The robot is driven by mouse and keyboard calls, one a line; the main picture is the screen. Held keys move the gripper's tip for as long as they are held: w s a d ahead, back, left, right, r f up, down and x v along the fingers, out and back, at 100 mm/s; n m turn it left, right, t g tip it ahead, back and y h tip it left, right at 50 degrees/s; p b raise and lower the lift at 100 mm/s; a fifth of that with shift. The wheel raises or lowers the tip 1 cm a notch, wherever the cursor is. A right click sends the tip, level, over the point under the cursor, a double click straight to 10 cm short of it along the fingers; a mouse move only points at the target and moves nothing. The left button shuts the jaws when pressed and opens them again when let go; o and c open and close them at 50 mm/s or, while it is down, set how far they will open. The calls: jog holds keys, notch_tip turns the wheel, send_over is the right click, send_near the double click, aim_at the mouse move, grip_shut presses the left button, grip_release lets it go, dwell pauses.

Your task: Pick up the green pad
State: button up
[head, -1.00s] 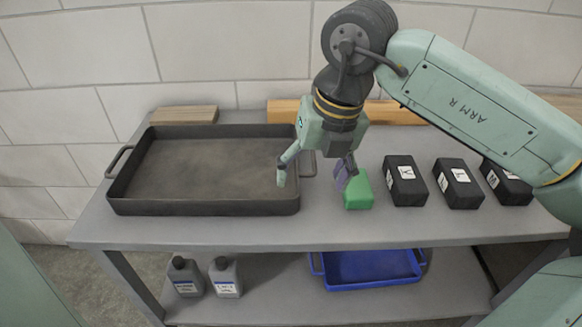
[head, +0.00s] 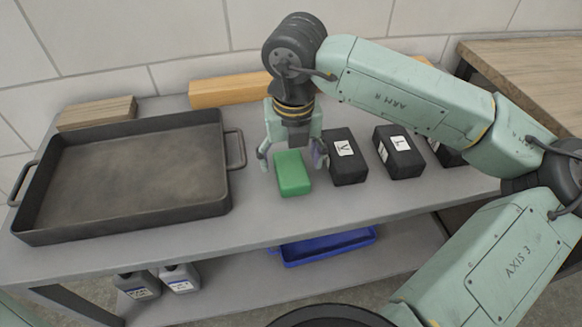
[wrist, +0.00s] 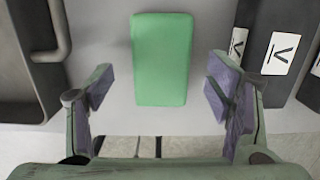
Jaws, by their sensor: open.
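The green pad (head: 293,175) is a rounded block lying on the grey table top, between the dark tray and the black blocks. My gripper (head: 291,157) is open above it, its fingers pointing down to the pad's left and right in the head view. In the wrist view the pad (wrist: 161,60) lies ahead, centred between the two purple-grey finger pads of my gripper (wrist: 165,92), with gaps on both sides. No contact shows, and the fingers are empty.
A dark metal tray (head: 226,190) with side handles stands at the left. Several black labelled blocks, the nearest (head: 345,157) close to my right finger, stand to the right. Wooden pieces (head: 229,89) lie at the back. A blue tray (head: 328,246) sits on the lower shelf.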

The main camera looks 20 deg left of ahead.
aim_at(291, 167)
jog(key=shift+w+f+p, duration=0.2)
jog(key=shift+f+p, duration=0.1)
jog(key=shift+f, duration=1.35)
jog(key=c, duration=1.2)
